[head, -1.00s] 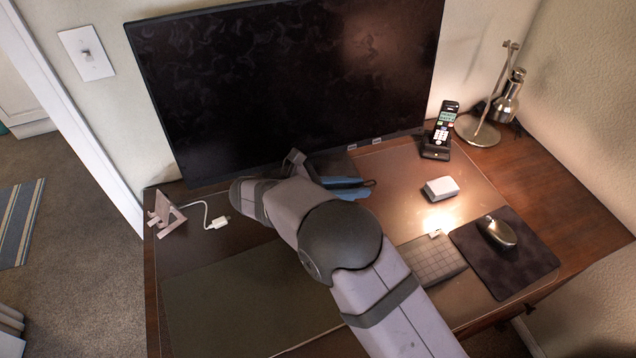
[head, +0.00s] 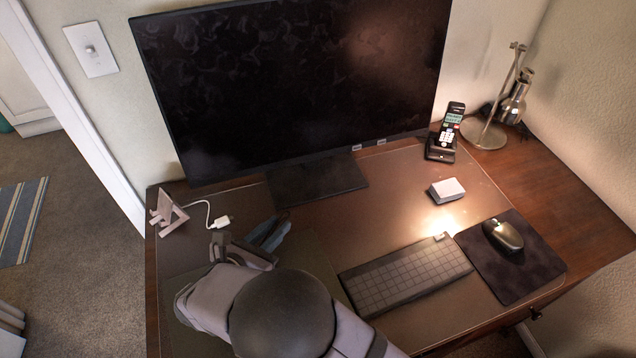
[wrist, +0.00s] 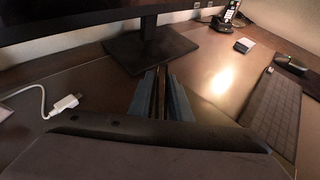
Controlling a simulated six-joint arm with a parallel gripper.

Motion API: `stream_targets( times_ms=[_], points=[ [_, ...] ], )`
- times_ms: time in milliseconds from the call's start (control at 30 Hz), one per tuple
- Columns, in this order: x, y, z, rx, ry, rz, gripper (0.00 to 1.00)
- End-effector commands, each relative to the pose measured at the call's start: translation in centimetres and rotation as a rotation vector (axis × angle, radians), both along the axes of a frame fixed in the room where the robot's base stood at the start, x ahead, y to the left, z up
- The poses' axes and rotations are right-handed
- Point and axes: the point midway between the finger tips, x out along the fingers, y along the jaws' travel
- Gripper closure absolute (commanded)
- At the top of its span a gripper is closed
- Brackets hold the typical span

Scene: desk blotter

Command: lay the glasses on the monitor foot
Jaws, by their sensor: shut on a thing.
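The monitor foot (head: 318,181) is a dark flat plate under the monitor, bare in the head view. It also shows ahead of my gripper in the wrist view (wrist: 140,55). My gripper (head: 270,232), with blue fingers, is in front and to the left of the foot, apart from it. In the wrist view my gripper (wrist: 162,80) is shut on a thin dark-brown piece, which I take to be the folded glasses (wrist: 161,93). Most of the glasses is hidden by the fingers and the wrist housing.
A white cable plug (head: 221,221) and a pinkish stand (head: 168,212) lie left of my gripper. The keyboard (head: 405,277), mouse (head: 503,235), white box (head: 446,190) and phone (head: 445,135) are to the right. The blotter between foot and keyboard is clear.

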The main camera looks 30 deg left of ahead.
Motion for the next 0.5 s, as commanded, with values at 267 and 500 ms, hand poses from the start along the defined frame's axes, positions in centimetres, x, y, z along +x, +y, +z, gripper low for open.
stream_targets(
  times_ms=[267,500],
  points=[
    [1.6,-0.1,0.0,0.0,-0.001,-0.009,1.0],
    [6.8,-0.2,-0.1,0.001,-0.001,-0.012,1.0]
  ],
)
